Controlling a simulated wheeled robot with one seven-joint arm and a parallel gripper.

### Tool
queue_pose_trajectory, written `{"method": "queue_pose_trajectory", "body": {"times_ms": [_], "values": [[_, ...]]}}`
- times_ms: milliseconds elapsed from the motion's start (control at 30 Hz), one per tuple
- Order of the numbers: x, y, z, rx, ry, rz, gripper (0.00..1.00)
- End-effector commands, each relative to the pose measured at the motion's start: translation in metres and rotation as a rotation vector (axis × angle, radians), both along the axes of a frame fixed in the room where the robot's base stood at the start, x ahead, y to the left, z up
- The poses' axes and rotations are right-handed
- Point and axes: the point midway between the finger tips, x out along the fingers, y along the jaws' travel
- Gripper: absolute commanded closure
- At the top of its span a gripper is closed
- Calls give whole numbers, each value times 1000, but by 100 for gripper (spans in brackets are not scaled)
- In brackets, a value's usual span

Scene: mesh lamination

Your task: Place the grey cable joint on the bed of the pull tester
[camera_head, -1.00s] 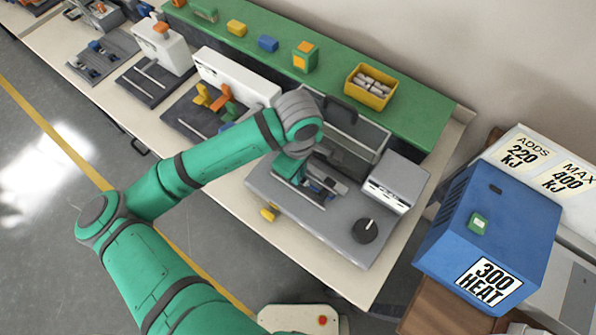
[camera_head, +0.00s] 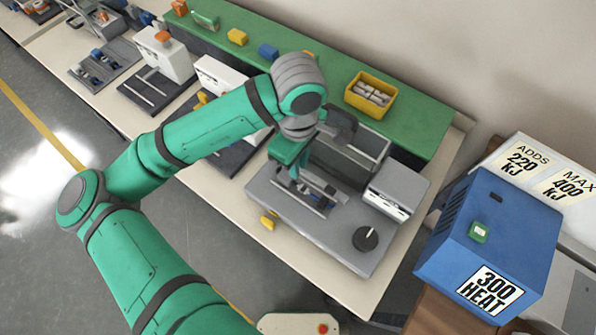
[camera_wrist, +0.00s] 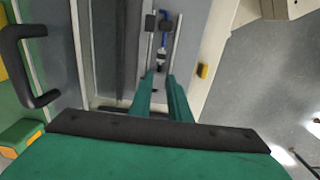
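My gripper (camera_head: 295,170) is above the bed (camera_head: 322,204) of the grey machine with a dial, which looks like the pull tester. In the wrist view its two green fingers (camera_wrist: 160,78) stand apart with a gap between them and nothing visibly held. A small grey and dark piece with a blue cable (camera_wrist: 165,38), apparently the cable joint (camera_wrist: 161,60), lies just beyond the fingertips, in line between two rails on the bed. In the head view this piece is small and partly hidden by the gripper.
The machine's raised cover (camera_head: 345,155) stands close behind the gripper, with a white-fronted box (camera_head: 394,192) to its right and a black dial (camera_head: 366,239) in front. A yellow bin of pale cylinders (camera_head: 371,94) sits on the green shelf. A blue heater (camera_head: 490,245) stands at right.

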Motion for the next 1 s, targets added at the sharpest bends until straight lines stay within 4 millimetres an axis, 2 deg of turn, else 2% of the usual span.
{"method": "queue_pose_trajectory", "body": {"times_ms": [100,300,833,1000], "values": [[0,0,15,2,-1,-1,83],[0,0,24,1,1,0,83],[0,0,24,-1,1,1,83],[-1,11,15,-27,1,19,83]]}}
